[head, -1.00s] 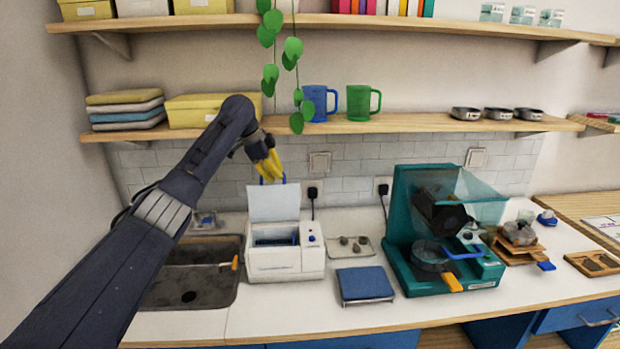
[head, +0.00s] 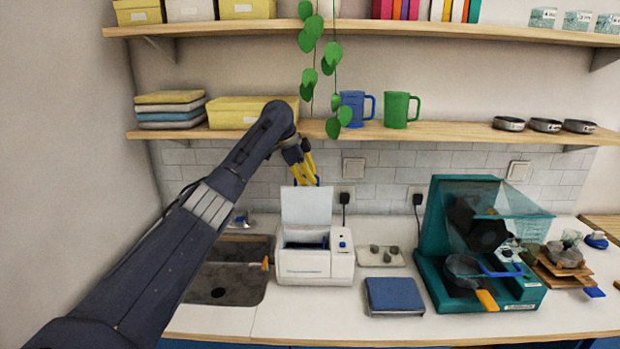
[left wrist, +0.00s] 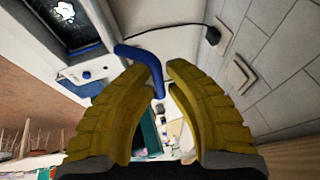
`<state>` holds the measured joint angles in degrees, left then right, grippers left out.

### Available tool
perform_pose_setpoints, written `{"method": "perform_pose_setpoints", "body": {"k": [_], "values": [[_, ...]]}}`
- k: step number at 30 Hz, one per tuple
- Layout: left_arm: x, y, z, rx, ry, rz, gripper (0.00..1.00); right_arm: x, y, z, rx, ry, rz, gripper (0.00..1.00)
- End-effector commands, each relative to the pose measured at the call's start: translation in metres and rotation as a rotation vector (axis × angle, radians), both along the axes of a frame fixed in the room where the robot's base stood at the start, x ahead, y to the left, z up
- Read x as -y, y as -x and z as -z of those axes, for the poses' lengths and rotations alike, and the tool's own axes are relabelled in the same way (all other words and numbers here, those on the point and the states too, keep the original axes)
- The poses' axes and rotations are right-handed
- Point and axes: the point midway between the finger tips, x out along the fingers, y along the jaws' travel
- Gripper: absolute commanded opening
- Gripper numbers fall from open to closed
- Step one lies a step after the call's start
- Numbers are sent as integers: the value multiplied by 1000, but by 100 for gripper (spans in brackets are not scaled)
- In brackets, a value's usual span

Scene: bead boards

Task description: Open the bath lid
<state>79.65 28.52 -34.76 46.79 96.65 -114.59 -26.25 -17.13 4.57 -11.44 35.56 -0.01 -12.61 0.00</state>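The white bath (head: 302,267) stands on the counter right of the sink, with its lid (head: 306,207) raised upright at the back. The lid's blue handle (head: 311,182) is at the lid's top edge; it shows large in the left wrist view (left wrist: 138,57). My left gripper (head: 311,180) with yellow fingers is just above and behind the raised lid. In the left wrist view its fingers (left wrist: 160,75) are apart, and the handle's end lies between or just beyond their tips; contact cannot be told. My right gripper is not in view.
A shelf (head: 440,133) with mugs and a yellow box runs above the gripper. A blue pad (head: 394,295), a small tray (head: 382,257) and a teal machine (head: 432,250) stand to the right. The sink (head: 228,288) is to the left.

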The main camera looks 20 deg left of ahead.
Motion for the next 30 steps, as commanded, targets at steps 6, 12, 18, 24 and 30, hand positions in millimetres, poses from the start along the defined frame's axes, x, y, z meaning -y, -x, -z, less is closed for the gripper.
{"method": "perform_pose_setpoints", "body": {"k": [6,12,18,24,30], "values": [[0,1,3,-5,-1,-1,32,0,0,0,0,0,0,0],[-1,1,2,-5,-2,0,32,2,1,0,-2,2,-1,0],[-6,7,-16,-1,-1,-1,32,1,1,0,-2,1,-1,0],[-15,20,-50,4,0,-1,32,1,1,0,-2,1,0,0],[-23,32,-80,4,0,-2,32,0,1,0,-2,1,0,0]]}}
